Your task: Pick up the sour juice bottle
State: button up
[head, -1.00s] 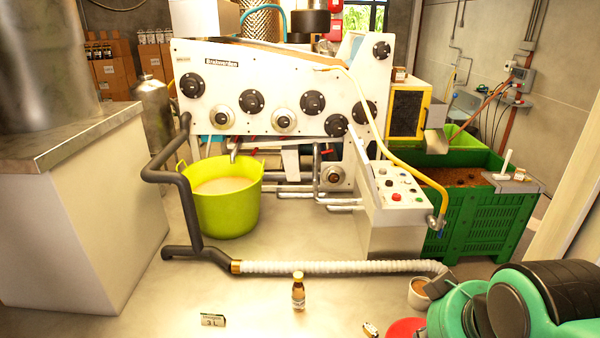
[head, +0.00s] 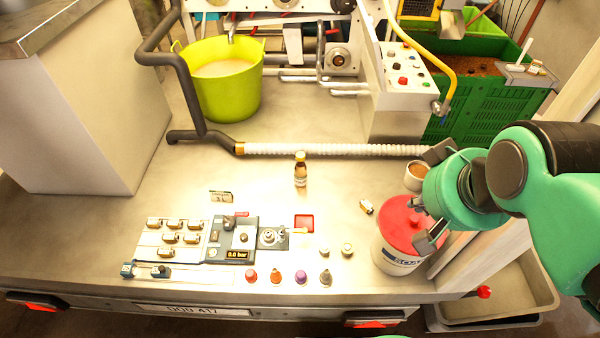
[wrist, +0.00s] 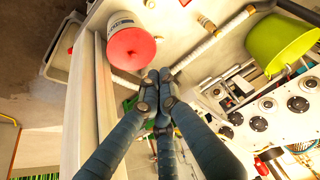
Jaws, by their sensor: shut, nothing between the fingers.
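A small upright bottle (head: 300,170) with amber glass, a pale label and a light cap stands on the metal deck in front of the white ribbed hose. A smaller bottle or jar (head: 366,206) lies tilted to its right. The labels are too small to read, so I cannot tell which is the sour juice. My gripper's dark fingers (wrist: 160,92) are closed together and empty in the wrist view. In the head view my gripper is at the right, above and beside the red-lidded bucket, apart from both bottles. A small amber shape near the hose in the wrist view may be the upright bottle.
The red-lidded bucket (head: 404,222) stands near the deck's front right. A brown-filled cup (head: 415,176) is behind it. A control panel (head: 235,240) with knobs lies at the front. A yellow-green tub (head: 222,90) stands behind the hose (head: 330,150). Bare deck surrounds the upright bottle.

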jog(key=o, duration=1.6)
